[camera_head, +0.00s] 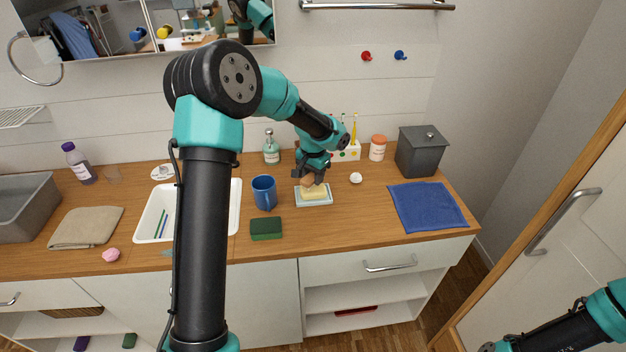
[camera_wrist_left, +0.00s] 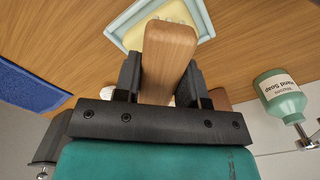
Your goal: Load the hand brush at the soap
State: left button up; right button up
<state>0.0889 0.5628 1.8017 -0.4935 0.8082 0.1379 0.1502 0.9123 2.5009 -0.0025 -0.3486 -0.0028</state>
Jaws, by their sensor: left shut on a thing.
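My left gripper (camera_head: 312,170) is shut on the wooden hand brush (camera_head: 307,181), whose light wood body also shows between the fingers in the left wrist view (camera_wrist_left: 170,50). The brush is right at the pale yellow soap (camera_head: 315,194), which lies in a light blue-white dish (camera_head: 313,203) on the counter. In the left wrist view the brush covers part of the soap (camera_wrist_left: 137,38) and the dish (camera_wrist_left: 120,22).
A blue mug (camera_head: 264,193) stands left of the dish and a green sponge (camera_head: 266,229) in front of it. Behind are a soap bottle (camera_head: 271,151) and a toothbrush holder (camera_head: 350,154). A small white round thing (camera_head: 356,178) and a blue cloth (camera_head: 427,207) lie to the right.

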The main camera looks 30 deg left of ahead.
pick_arm(q)
jog(key=shift+r, duration=2.35)
jog(key=s+d+f+m, duration=0.1)
jog(key=d+f+m, duration=0.1)
jog(key=d, duration=1.4)
jog(key=shift+s+d+f, duration=0.15)
jog(key=shift+d+f, duration=0.05)
jog(key=shift+f, duration=0.5)
